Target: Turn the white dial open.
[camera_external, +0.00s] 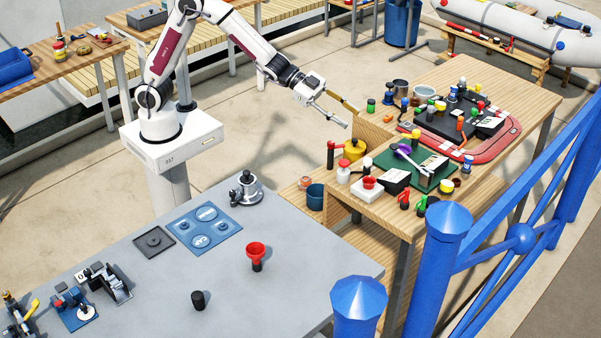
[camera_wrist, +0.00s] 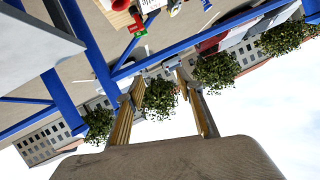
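My gripper (camera_external: 350,118) is open and empty, held in the air left of the wooden workbench (camera_external: 520,90). In the wrist view, my gripper (camera_wrist: 161,80) shows its two yellowish fingers apart with nothing between them. A small white disc (camera_external: 87,313) sits on a blue base at the lower left of the grey table, far from my gripper. It may be the white dial, but it is too small to be sure or to read its setting. The wrist view shows no white dial.
The grey table (camera_external: 300,290) carries a blue panel (camera_external: 204,229), a red funnel-like piece (camera_external: 256,252), a black cylinder (camera_external: 199,300) and a metal fitting (camera_external: 246,189). The workbench is crowded with small coloured parts. Blue railings (camera_external: 520,185) stand at the right.

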